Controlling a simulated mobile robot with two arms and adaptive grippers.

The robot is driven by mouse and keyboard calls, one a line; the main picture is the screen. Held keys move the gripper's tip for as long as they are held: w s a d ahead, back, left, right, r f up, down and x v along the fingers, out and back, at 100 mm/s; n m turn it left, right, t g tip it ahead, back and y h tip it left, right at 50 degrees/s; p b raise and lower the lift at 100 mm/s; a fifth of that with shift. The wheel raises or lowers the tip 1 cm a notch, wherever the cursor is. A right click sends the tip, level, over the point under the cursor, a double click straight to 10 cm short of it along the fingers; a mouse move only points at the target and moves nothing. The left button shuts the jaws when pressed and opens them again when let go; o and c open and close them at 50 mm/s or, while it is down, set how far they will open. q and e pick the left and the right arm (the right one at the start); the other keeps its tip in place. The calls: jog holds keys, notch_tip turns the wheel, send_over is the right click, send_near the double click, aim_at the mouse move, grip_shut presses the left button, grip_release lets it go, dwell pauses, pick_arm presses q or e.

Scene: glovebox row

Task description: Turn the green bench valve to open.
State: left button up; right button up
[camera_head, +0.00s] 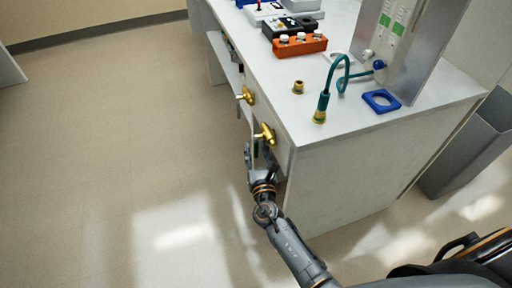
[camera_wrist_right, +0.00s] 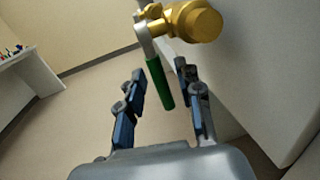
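The green bench valve has a brass body (camera_wrist_right: 195,21) and a green lever handle (camera_wrist_right: 160,84) in the right wrist view. In the head view its brass body (camera_head: 266,134) sticks out from the bench front near the close corner. The handle points down toward my right gripper (camera_wrist_right: 160,78). My right gripper is open, with the handle between its two fingers and a gap visible on both sides. In the head view this gripper (camera_head: 261,160) is just below the brass body and largely hides the handle. My left gripper is not in view.
A second brass valve (camera_head: 247,95) sits farther along the bench front. A grey bin (camera_head: 470,150) stands at right. The floor at left is clear.

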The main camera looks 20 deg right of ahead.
jog(key=shift+w+d, duration=0.1)
jog(key=shift+w, duration=0.35)
jog(key=shift+c, duration=0.2)
grip_shut()
